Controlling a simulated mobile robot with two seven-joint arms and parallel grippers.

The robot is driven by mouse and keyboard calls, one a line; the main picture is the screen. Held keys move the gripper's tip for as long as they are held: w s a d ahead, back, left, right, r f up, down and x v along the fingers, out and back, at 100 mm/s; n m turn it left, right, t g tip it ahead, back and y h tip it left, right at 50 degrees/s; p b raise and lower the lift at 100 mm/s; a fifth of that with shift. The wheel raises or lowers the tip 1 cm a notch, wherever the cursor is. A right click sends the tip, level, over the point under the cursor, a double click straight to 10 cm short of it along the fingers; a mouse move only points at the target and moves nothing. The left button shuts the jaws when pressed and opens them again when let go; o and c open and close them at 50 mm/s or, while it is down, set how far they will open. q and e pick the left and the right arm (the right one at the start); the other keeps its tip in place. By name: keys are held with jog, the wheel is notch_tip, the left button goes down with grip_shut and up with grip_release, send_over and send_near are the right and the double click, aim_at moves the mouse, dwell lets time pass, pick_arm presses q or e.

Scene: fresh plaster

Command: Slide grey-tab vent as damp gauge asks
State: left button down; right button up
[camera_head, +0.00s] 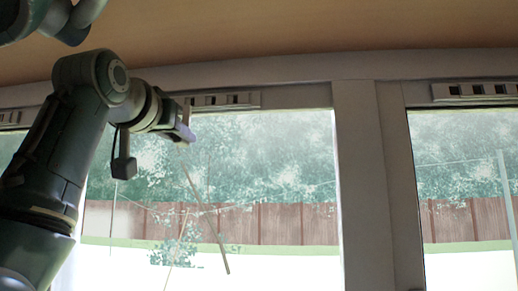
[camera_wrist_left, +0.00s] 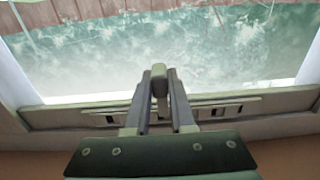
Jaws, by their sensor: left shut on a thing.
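A pale slotted vent strip (camera_head: 248,100) runs along the top of the middle window frame, with several dark slots showing. In the left wrist view the vent (camera_wrist_left: 210,111) lies across the frame, with dark slots right of my fingers. My left gripper (camera_head: 186,131) is at the left part of this strip. In the left wrist view my left gripper (camera_wrist_left: 160,90) is shut on a small greyish tab (camera_wrist_left: 160,82), which stands between the fingertips. The fingers and arm hide the vent's left part in the head view. My right gripper and a damp gauge are not in view.
Another slotted vent (camera_head: 455,92) sits above the right window, and part of one (camera_head: 10,117) shows at far left. A wide pale post (camera_head: 362,180) divides the windows. The glass (camera_head: 285,150) lies just below the gripper.

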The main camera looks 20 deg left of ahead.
pick_arm(q)
jog(key=shift+w+d, duration=0.25)
jog(key=shift+d, duration=0.45)
jog(key=c, duration=0.8)
grip_release()
jog(key=shift+o, duration=0.2)
